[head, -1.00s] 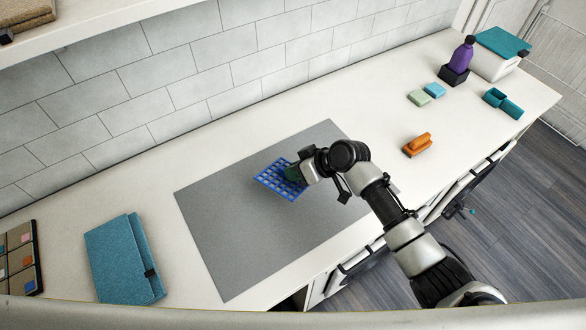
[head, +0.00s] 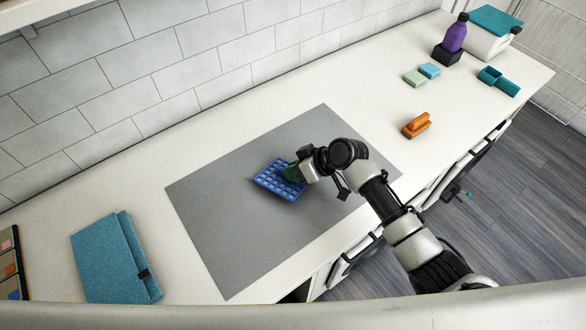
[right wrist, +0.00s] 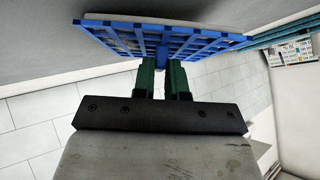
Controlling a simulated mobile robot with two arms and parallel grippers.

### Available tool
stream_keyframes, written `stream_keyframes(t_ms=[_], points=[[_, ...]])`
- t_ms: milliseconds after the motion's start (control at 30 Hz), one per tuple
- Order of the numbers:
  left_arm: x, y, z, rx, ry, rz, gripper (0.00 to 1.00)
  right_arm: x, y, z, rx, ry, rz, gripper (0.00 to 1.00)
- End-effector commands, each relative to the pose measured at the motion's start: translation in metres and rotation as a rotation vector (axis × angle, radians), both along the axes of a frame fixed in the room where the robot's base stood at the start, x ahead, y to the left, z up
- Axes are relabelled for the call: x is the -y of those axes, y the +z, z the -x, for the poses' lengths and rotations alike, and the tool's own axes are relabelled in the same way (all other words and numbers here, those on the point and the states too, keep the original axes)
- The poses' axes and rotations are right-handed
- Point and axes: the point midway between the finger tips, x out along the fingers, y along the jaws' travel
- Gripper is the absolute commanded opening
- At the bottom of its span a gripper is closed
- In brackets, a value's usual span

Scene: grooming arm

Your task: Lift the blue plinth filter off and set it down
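The blue plinth filter (head: 273,184) is a flat blue grid over the grey mat (head: 225,215) on the counter. My right gripper (head: 294,174) is at the filter's right side in the head view. In the right wrist view the filter (right wrist: 205,42) spans the top, and the green fingertips (right wrist: 162,68) are on both sides of a blue stub at its middle, apparently closed on it. I cannot tell whether the filter touches the mat. The gripper hides the filter's right end in the head view. My left gripper is not in view.
A teal folder (head: 110,258) lies left of the mat. To the right are an orange block piece (head: 416,125), small green (head: 414,78) and blue (head: 430,70) blocks, a purple bottle (head: 454,38), teal pieces (head: 499,81) and a teal-lidded white box (head: 489,40). The mat's left half is clear.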

Motion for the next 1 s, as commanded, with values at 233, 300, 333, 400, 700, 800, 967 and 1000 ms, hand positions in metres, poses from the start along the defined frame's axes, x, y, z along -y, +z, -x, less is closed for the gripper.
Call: stream_keyframes(t_ms=[233, 300, 333, 400, 700, 800, 967, 1000], points=[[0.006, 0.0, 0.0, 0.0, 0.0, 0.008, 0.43, 0.0, 0.0, 0.0, 0.0, 0.0, 0.0, 0.42], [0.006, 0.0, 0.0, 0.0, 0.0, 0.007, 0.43, 0.0, 0.0, 0.0, 0.0, 0.0, 0.0, 0.42], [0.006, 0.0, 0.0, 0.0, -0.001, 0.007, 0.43, 0.0, 0.0, 0.0, 0.0, 0.0, 0.0, 0.42], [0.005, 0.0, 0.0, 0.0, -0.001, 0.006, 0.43, 0.0, 0.0, 0.0, 0.0, 0.0, 0.0, 0.42], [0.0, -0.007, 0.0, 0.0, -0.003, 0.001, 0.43, 0.019, 0.015, 0.005, 0.003, -0.002, 0.002, 0.42], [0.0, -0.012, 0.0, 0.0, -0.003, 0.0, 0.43, 0.034, 0.028, 0.009, 0.004, -0.002, 0.001, 0.42], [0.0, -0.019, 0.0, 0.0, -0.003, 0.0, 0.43, 0.056, 0.05, 0.016, 0.005, -0.001, 0.002, 0.42], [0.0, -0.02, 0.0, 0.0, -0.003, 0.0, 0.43, 0.061, 0.054, 0.018, 0.003, 0.0, 0.003, 0.42]])
